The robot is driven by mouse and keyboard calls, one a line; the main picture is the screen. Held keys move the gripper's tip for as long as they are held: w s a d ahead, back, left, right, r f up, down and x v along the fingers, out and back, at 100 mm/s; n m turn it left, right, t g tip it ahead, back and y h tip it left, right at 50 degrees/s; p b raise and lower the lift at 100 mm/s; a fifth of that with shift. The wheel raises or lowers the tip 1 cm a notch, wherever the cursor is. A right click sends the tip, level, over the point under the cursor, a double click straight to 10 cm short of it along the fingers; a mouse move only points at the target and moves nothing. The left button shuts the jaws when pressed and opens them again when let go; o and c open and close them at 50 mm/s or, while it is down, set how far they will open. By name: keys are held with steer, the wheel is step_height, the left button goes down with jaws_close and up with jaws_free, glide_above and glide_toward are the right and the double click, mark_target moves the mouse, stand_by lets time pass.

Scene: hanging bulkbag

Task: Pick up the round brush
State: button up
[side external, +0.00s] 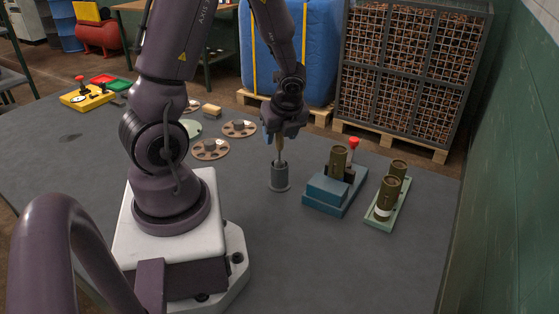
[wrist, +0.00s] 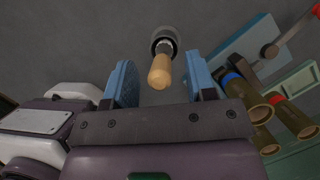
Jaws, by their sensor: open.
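The round brush stands upright in a grey cup (side external: 280,178), with its wooden handle (side external: 280,146) pointing up and its lower end hidden inside the cup. In the wrist view the round brush (wrist: 160,72) shows its pale wooden handle end toward the camera, with the cup (wrist: 164,37) beyond it. My gripper (side external: 280,136) is directly above the cup, around the top of the handle. Its blue fingers are open, one on each side of the handle, with gaps visible on both sides in the wrist view.
A blue fixture (side external: 325,190) with a green-brown cylinder and red knob stands right of the cup. A pale green tray (side external: 398,207) with two cylinders is further right. The table front is clear.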

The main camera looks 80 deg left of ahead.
steer(key=shift+a+f, duration=0.15)
steer(key=shift+f, duration=0.25)
jaws_close()
steer(key=shift+r, duration=0.1)
